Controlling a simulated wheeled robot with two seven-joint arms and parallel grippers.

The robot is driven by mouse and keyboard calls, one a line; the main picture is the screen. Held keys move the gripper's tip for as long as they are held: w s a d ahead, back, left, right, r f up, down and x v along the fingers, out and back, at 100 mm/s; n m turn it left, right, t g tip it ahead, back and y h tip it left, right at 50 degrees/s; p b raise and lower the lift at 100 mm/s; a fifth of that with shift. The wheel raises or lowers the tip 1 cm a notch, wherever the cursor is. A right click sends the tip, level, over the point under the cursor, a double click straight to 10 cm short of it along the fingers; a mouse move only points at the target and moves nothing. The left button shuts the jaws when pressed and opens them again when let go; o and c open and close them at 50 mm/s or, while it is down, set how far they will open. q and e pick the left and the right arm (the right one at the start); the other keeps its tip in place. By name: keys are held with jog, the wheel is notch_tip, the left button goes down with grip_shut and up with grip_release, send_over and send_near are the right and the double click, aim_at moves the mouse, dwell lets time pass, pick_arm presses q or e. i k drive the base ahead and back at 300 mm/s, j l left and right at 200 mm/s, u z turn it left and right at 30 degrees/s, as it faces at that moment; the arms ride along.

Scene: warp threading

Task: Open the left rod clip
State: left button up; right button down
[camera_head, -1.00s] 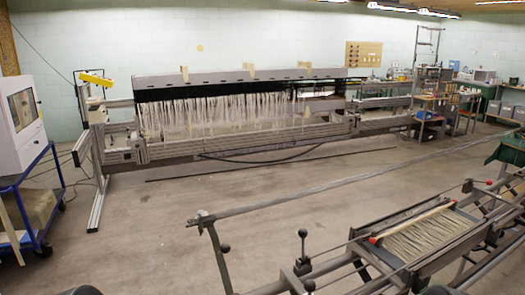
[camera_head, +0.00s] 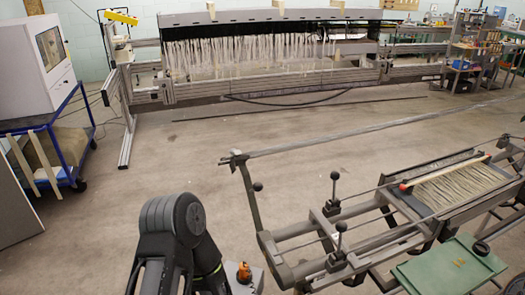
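I cannot tell for sure which part is the left rod clip. A pale wooden rod with a red end (camera_head: 444,172) lies across a tray of pale warp threads (camera_head: 458,187) on the metal frame at the right. Two black-knobbed levers stand on the frame's near left part: a farther one (camera_head: 334,189) and a nearer one (camera_head: 340,238). A dark arm of mine, with a rounded joint, rises at the bottom left of centre, apart from the frame. Neither gripper's fingers are in view.
A long rail (camera_head: 330,137) runs along the frame's far side. A green panel (camera_head: 450,268) fills the bottom right. A blue cart (camera_head: 62,140) with a white cabinet (camera_head: 33,65) stands at left. A long loom (camera_head: 270,85) stands behind.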

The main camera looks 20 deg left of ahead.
aim_at(233, 153)
jog(key=j+z, duration=0.2)
jog(key=j, duration=0.45)
jog(key=j+z, duration=0.2)
jog(key=j, duration=0.45)
jog(key=j+z, duration=0.2)
jog(key=j, duration=0.45)
jog(key=k+j+z, duration=0.2)
jog(key=j, duration=0.4)
jog(key=k+j, duration=0.1)
jog(key=j, duration=1.05)
jog(key=k, duration=0.05)
